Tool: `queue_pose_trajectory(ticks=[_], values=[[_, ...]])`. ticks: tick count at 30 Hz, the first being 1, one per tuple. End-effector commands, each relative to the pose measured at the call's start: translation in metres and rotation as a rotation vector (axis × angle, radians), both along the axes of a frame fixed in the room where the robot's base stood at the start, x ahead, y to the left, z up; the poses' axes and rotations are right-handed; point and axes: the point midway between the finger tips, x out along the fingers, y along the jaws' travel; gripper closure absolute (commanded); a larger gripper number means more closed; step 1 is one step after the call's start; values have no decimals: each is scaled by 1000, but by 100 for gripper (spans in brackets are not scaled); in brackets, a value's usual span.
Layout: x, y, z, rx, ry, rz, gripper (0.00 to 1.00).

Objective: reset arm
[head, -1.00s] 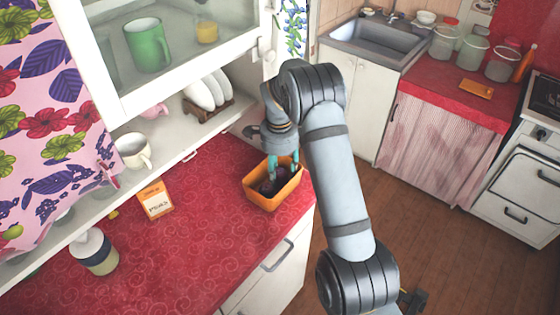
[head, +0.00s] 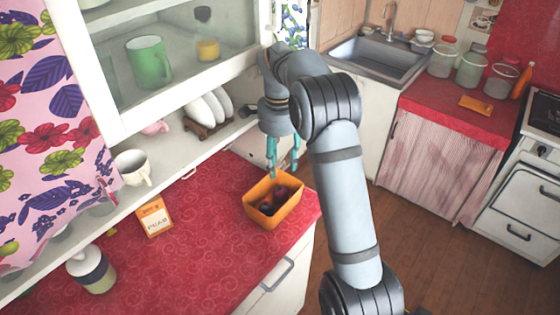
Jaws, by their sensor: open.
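My gripper (head: 283,170) has teal fingers and hangs open, pointing down, above the back edge of an orange tub. Nothing shows between the fingers. The orange tub (head: 263,216) stands on the red patterned counter near its right end. Several dark reddish round items (head: 275,200) lie inside it. My arm reaches in from the lower right, with the elbow right of the tub.
The red counter (head: 190,240) holds an orange-and-white box (head: 154,218) and a lidded jar (head: 92,268). Above are a shelf with a cup (head: 133,167) and plates in a rack (head: 208,110), and a glass-fronted cabinet. A sink (head: 378,58) is behind.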

Motion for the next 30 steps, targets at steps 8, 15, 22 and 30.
queue_pose_trajectory(ticks=[8,15,22,30], values=[[-1,0,-16,0,3,1,57],[-2,-1,-62,-1,7,2,57],[-2,-2,-110,-1,6,0,57],[1,-1,-94,1,-4,0,57]])
